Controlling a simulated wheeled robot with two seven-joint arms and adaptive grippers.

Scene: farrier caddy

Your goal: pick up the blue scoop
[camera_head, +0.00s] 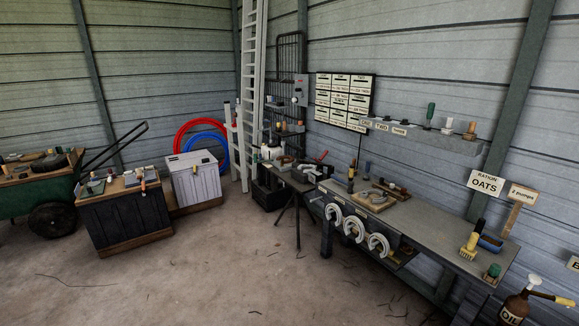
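A small blue object (490,243) lies at the right end of the long grey workbench (420,212). It may be the blue scoop, but it is too small to tell its shape for certain. Neither of my grippers shows in this view.
Horseshoes (353,228) hang along the bench front. A tripod stand (297,195) stands left of the bench. A black cabinet (125,222), a white chest (195,182) and a green wheelbarrow (35,195) are farther left. The concrete floor (220,265) in front is mostly clear.

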